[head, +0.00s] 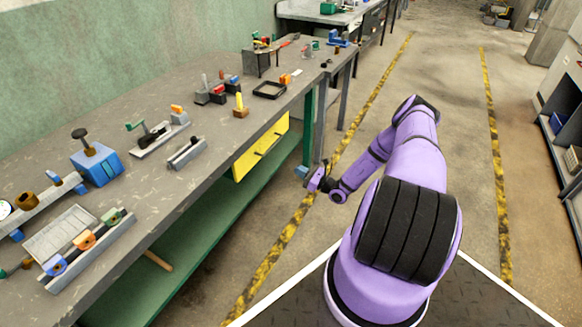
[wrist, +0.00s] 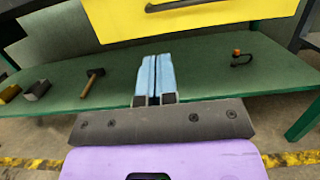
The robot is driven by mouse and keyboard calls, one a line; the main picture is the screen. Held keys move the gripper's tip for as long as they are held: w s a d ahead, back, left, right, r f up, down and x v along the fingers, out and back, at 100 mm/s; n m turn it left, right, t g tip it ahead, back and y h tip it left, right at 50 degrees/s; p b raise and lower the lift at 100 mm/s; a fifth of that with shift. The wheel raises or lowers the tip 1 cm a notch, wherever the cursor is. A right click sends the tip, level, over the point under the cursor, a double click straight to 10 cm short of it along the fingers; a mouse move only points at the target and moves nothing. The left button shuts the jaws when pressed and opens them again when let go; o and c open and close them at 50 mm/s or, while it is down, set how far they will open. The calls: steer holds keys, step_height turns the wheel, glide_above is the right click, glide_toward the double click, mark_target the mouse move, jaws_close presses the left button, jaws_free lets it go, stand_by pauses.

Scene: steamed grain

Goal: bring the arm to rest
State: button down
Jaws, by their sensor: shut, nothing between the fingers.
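My arm, purple with dark joints, reaches forward over the floor beside the workbench in the head view. My gripper (head: 302,172) hangs in the aisle just right of the bench, below its top. In the wrist view my gripper (wrist: 154,68) shows two light blue fingers side by side, shut with nothing held. The fingers point toward the bench's green lower shelf (wrist: 210,72) and sit below the yellow drawer (wrist: 165,18). I cannot tell the exact gap between the fingertips and the bench.
The grey workbench (head: 215,135) on the left carries several tools, vises and blocks. A hammer (wrist: 92,84) and a small orange-and-black item (wrist: 239,58) lie on the lower shelf. The floor (head: 440,80) between the yellow-black lines is clear. Shelving (head: 562,120) stands at the right.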

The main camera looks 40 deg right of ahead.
steer(key=shift+s+d+f, duration=0.1)
steer(key=shift+s, duration=0.2)
steer(key=w+a+r+n+g+y, duration=0.15)
steer(key=a+r+n+g, duration=0.35)
steer(key=r, duration=0.5)
steer(key=a+r+n+g+y, duration=0.2)
steer(key=a+r+n+g, duration=0.3)
steer(key=r, duration=0.5)
steer(key=a+r+n+g+y, duration=0.25)
steer(key=r+n+g, duration=0.25)
steer(key=r+n, duration=0.3)
steer(key=s+a+r+n+g+h, duration=0.25)
steer(key=s+a+r, duration=0.2)
steer(key=r, duration=0.45)
steer(key=s+a+r+n+g+h, duration=0.1)
steer(key=s+a+r+n+h, duration=0.3)
steer(key=r, duration=0.4)
steer(key=s+a+r+n+t+h, duration=0.2)
steer(key=s+r, duration=0.5)
steer(key=s, duration=0.5)
steer(key=s+a+r+n+t+h, duration=0.3)
steer(key=s+r+n+h, duration=0.2)
steer(key=s, duration=0.7)
step_height(320, 180, up, 3)
steer(key=shift+a+f, duration=0.2)
steer(key=shift+a, duration=0.15)
